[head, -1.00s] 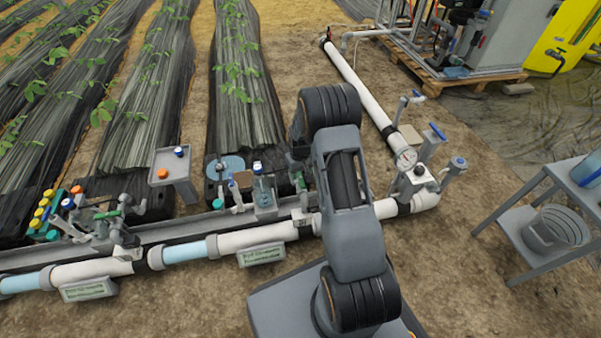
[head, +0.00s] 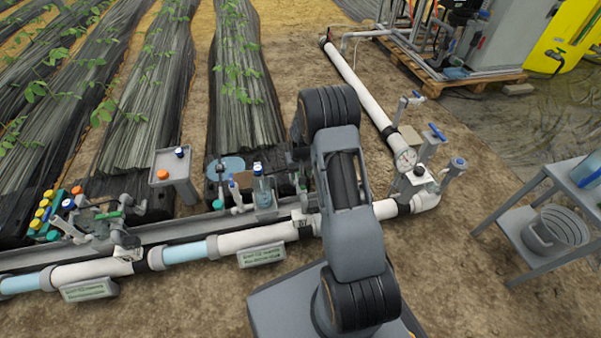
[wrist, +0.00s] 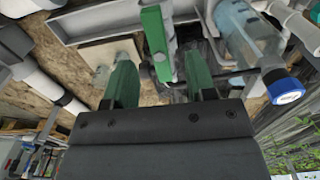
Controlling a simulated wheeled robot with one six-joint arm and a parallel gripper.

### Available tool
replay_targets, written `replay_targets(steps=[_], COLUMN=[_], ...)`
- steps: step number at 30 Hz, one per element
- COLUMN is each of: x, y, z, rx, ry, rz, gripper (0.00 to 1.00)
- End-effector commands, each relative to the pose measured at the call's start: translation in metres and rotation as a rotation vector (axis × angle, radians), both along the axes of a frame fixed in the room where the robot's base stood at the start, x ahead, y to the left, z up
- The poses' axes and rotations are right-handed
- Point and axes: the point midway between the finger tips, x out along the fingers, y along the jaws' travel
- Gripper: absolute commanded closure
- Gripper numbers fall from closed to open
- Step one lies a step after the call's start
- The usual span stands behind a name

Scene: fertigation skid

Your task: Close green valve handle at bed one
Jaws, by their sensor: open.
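A green valve handle (wrist: 154,38) shows in the wrist view as an upright bar between and just beyond the two green fingers of my gripper (wrist: 162,72). The gripper is open, one finger to each side of the bar; I see no clear contact. In the head view, a small green part (head: 302,182) stands by the pipe just left of my arm, which hides much of that spot. Another green handle (head: 108,214) lies level on the valve group at the left. The signs are too blurred to read, so I cannot tell which is bed one.
A clear bottle with a blue cap (wrist: 285,90) is close right of the gripper; it also stands in the head view (head: 262,190). A white pipe (head: 255,238) runs across the front. Bare soil lies at lower right.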

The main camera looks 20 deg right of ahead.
Motion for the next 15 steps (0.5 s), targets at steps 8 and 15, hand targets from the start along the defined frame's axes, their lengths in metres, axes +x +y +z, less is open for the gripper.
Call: replay_targets(steps=[8, 15], x=[0.0, 0.0], y=[0.0, 0.0], z=[-0.021, -0.04], rx=[0.0, 0.0], ry=[0.0, 0.0], rz=[0.0, 0.0], gripper=[0.49, 0.49])
